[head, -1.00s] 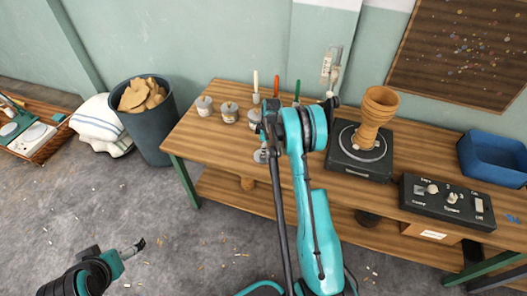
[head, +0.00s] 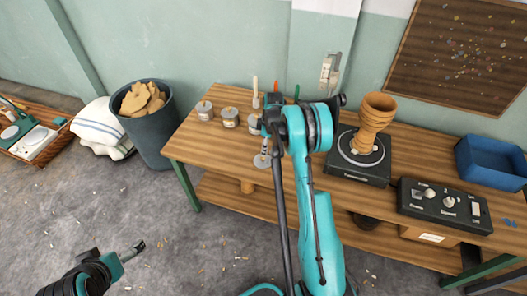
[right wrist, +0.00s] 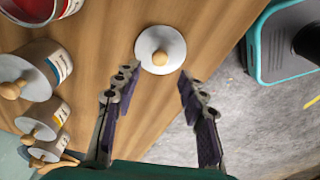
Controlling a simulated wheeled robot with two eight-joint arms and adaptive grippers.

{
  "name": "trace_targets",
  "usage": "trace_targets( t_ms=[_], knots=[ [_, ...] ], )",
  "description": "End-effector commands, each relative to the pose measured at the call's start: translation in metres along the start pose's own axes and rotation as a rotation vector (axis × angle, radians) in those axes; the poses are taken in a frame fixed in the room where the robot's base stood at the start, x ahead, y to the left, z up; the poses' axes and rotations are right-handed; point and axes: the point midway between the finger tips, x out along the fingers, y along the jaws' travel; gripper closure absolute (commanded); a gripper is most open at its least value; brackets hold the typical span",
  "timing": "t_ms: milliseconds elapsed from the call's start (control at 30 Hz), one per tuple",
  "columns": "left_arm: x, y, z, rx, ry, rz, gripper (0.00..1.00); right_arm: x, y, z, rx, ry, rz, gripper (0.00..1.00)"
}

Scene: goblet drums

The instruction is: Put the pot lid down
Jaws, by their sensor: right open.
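The pot lid (right wrist: 160,50), a pale disc with a round wooden knob, lies flat on the wooden table close to its edge in the right wrist view. In the head view it (head: 262,161) shows at the table's front edge. My right gripper (right wrist: 157,78) is open and empty, its two fingers apart on either side below the lid in the picture, not touching it. In the head view my right arm hides most of that gripper. An open pot with red contents (right wrist: 38,8) stands at the upper left of the wrist view. My left gripper (head: 132,250) hangs over the floor.
Lidded pots (head: 230,117) stand left of my right arm. A turntable (head: 358,160) bearing a clay goblet (head: 373,122), a control box (head: 445,203) and a blue bin (head: 490,162) are to the right. The table's left front corner is clear.

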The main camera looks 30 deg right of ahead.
Motion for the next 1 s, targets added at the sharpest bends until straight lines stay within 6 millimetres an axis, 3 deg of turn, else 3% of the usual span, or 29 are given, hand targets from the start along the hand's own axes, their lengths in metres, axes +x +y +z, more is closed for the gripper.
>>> trace_targets(
  t_ms=[33,200,400,567,800,1000],
  knots=[
    [-0.006,0.000,-0.004,0.000,0.000,0.000,0.00,-0.015,0.000,0.000,0.000,0.000,0.000,0.58],
    [-0.013,0.000,-0.009,0.000,0.000,0.000,0.00,-0.046,0.000,0.000,0.000,0.000,0.000,0.58],
    [-0.016,0.000,-0.011,0.000,0.000,0.000,0.00,-0.066,-0.001,-0.001,0.004,0.000,0.002,0.58],
    [-0.016,0.000,-0.011,0.000,0.000,0.000,0.00,-0.101,-0.019,-0.018,0.059,0.005,0.037,0.58],
    [-0.016,0.000,-0.011,0.000,0.000,0.000,0.00,-0.191,-0.095,-0.055,0.262,0.050,0.155,0.58],
    [-0.016,0.000,-0.011,0.000,0.000,0.000,0.00,-0.242,-0.174,-0.068,0.437,0.128,0.243,0.58]
  ],
)
